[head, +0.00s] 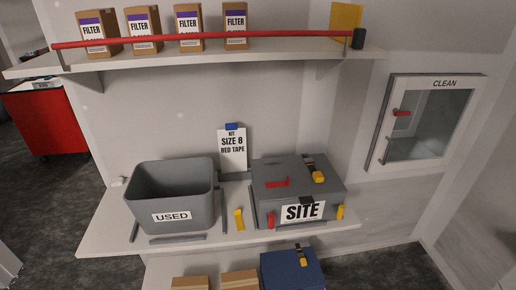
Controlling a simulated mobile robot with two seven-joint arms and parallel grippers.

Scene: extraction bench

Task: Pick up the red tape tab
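A small red tab (270,220) shows at the lower left of the front of the grey SITE box (268,205), which stands shut on the bench. A second red piece (277,183) lies on the box's lid; it looks like a handle. I cannot tell for certain which of the two is the tape tab. A yellow tab (340,212) is at the right of the box front. Another yellow tab (239,219) is on the bench, left of the box. A card (232,150) on the wall reads "KIT SIZE 8 RED TAPE". Neither gripper is in view.
A grey USED bin (170,194) stands left of the box on the bench (105,225). A shelf (275,52) above holds several FILTER cartons behind a red rail (200,40). A blue case (291,270) sits below. A CLEAN cabinet (425,122) hangs on the right.

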